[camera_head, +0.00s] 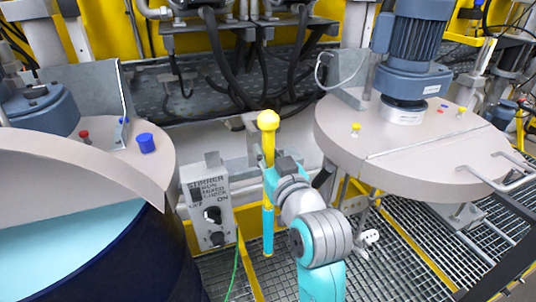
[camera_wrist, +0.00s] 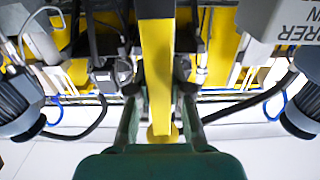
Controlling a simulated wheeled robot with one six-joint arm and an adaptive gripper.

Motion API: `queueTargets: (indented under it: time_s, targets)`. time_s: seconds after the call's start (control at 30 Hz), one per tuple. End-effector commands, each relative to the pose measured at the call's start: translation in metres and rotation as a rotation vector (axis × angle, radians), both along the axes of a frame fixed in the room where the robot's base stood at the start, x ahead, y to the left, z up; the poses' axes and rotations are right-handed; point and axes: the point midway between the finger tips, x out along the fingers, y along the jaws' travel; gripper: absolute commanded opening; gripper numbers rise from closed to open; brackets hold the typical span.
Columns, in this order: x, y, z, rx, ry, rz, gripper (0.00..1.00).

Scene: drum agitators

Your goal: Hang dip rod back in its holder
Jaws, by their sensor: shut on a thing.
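The dip rod (camera_head: 268,146) hangs upright in the head view, with a round yellow knob on top and a yellow upper shaft. A light-blue length (camera_head: 267,232) continues below my gripper, in line with the rod. My gripper (camera_head: 271,178) is shut on the rod below the knob. In the wrist view the yellow rod (camera_wrist: 156,60) runs between the two fingers of my gripper (camera_wrist: 160,100). The fingers hide part of the shaft. I cannot make out the rod's holder for certain in either view.
An open drum (camera_head: 160,255) with light-blue liquid stands at left. A lidded drum (camera_head: 410,150) with a blue motor stands at right. A grey stirrer switch box (camera_head: 208,205) is just left of the rod. Hoses (camera_head: 235,75) hang behind. Metal grating (camera_head: 400,265) covers the floor.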

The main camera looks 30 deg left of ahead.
Motion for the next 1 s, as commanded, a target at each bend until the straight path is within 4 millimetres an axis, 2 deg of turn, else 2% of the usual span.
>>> queueTargets:
  time_s: [0.27, 1.0]
  targets:
    - [0.001, 0.001, 0.0, 0.001, -0.001, 0.0, 0.0]
    - [0.022, 0.025, 0.0, 0.0, 0.0, 0.001, 0.0]
